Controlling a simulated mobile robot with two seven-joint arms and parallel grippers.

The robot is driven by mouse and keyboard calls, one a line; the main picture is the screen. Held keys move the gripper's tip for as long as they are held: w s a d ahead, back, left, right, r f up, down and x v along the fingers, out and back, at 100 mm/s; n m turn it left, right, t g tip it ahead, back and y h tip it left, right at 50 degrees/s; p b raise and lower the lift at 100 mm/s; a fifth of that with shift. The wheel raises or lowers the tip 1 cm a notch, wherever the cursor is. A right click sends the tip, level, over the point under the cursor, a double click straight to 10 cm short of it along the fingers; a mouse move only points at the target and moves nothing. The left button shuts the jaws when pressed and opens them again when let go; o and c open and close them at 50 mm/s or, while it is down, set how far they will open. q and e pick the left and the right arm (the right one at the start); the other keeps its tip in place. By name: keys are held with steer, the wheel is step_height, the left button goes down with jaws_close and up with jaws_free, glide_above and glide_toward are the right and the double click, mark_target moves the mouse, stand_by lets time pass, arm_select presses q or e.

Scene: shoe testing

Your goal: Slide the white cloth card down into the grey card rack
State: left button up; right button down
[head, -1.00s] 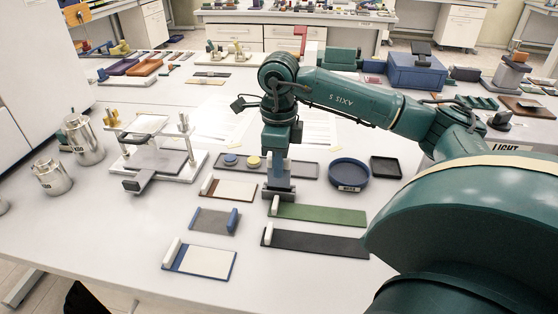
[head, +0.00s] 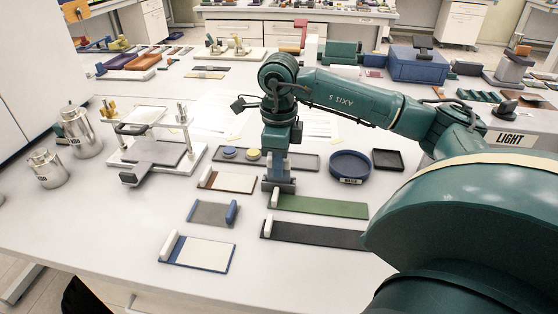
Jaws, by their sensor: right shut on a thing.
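My right gripper (head: 279,186) points straight down over the middle of the table, just behind the white handle of a green strip board (head: 320,207). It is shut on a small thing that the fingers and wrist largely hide. A small pale piece (head: 286,164) shows beside the fingers; I cannot tell whether it is the white cloth card. A dark grey block shape sits at the fingertips, and I cannot tell whether it is the grey card rack or part of the gripper. My left gripper is not in view.
A blue-edged board with a white face (head: 203,253), a grey board (head: 208,213) and a brown-edged board (head: 235,182) lie left of the gripper. A black strip board (head: 320,235) lies in front. A blue round dish (head: 349,166) stands right. Metal canisters (head: 80,131) stand far left.

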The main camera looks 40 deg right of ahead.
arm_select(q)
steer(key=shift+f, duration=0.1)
arm_select(e)
steer(key=c, duration=1.3)
jaws_free()
steer(key=shift+c, duration=0.2)
